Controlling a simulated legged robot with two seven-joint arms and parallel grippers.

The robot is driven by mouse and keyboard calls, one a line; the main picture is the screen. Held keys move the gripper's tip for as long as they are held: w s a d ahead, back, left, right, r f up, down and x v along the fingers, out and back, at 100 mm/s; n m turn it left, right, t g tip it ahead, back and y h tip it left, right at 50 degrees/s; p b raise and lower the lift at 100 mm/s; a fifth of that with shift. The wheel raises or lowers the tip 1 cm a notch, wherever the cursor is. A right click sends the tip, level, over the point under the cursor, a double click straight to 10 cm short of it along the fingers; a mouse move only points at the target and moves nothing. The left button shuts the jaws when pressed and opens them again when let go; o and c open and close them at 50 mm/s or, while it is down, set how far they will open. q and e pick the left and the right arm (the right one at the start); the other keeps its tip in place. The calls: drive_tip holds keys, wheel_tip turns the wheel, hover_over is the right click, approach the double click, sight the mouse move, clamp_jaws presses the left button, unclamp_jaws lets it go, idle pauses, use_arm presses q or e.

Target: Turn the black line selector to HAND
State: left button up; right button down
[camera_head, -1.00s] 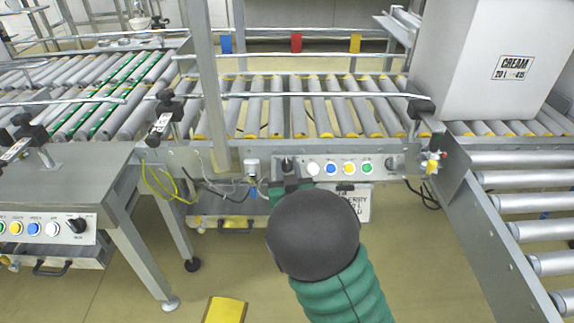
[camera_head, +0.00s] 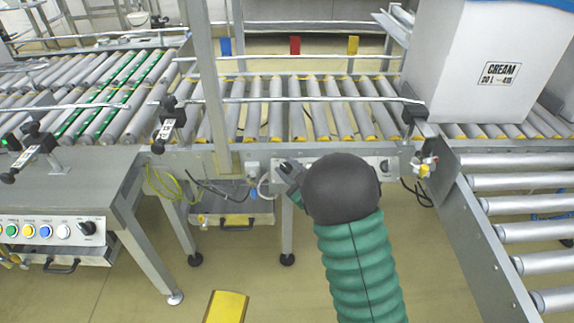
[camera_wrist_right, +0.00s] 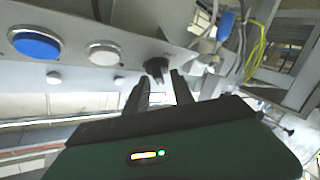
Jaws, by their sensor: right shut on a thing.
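The black line selector (camera_wrist_right: 156,66) is a small dark knob on the grey button panel, beside a white button (camera_wrist_right: 104,53) in the right wrist view. My right gripper (camera_wrist_right: 161,82) is shut on it, one finger on each side. Its pointer direction and any HAND marking cannot be read. In the head view my right gripper (camera_head: 286,172) is at the left end of the front panel. My left gripper is not in view.
A blue button (camera_wrist_right: 36,43) is farther along the panel. Another dark knob (camera_head: 384,164) shows at the panel's right end. A second panel (camera_head: 50,231) with buttons and a black knob is at left. A large CREAM box (camera_head: 462,75) stands on the rollers. Cables hang left of my gripper.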

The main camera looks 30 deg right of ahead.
drive_tip(key=shift+f+y, duration=0.1)
drive_tip(key=shift+y, duration=0.2)
drive_tip(key=c, duration=1.5)
unclamp_jaws()
drive_tip(key=shift+s, duration=0.1)
drive_tip(key=shift+s+r+p, duration=0.2)
drive_tip(key=shift+s+p, duration=0.15)
drive_tip(key=s+p, duration=0.4)
drive_tip(key=s, duration=0.1)
drive_tip(key=s+r+p, duration=0.1)
drive_tip(key=s+p, duration=0.3)
drive_tip(key=s, duration=0.1)
drive_tip(key=s+r+p, duration=0.1)
drive_tip(key=s+p, duration=0.3)
drive_tip(key=s, duration=0.1)
drive_tip(key=shift+s+d, duration=0.2)
drive_tip(key=shift+s, duration=0.2)
